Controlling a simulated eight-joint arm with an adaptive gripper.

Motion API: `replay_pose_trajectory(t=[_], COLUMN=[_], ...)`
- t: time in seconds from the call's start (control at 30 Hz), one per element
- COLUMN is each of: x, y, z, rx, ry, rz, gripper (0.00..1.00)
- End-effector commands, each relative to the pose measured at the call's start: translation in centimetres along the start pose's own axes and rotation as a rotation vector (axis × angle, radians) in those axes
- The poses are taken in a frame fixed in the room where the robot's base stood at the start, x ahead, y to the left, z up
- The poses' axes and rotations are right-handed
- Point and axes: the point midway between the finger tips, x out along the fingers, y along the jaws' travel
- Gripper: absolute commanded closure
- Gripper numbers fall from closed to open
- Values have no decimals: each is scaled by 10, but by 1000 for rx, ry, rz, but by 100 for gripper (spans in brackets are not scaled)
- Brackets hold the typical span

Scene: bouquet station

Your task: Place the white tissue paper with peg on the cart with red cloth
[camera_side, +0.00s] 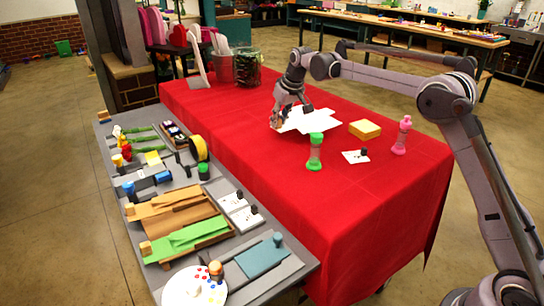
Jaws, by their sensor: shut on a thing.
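The white tissue paper (318,122) is a flat, angular white sheet at the middle of the cart with red cloth (250,150). My gripper (279,119) is at the paper's left end, pointing down, shut on the tissue paper's peg end. The peg itself is mostly hidden by the fingers and too small to make out. I cannot tell whether the paper rests on the cloth or is held just above it.
On the red cloth stand a green-capped bottle (315,152), a pink bottle (402,136), a yellow block (365,130) and a small white card (354,157). A glass container (247,68) is at the back. A grey tool table (115,190) crowded with items adjoins on the left.

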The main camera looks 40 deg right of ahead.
Motion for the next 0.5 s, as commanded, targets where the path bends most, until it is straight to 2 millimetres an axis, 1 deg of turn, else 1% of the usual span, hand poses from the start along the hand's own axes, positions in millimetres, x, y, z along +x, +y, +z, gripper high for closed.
replay_pose_trajectory(t=[0.3, 0.4, 0.5], x=[34, 38, 38], y=[-1, 0, 0], z=[13, 15, 15], rx=[0, 0, 0], ry=[0, 0, 0], rz=[0, 0, 0], gripper=[100, 100, 100])
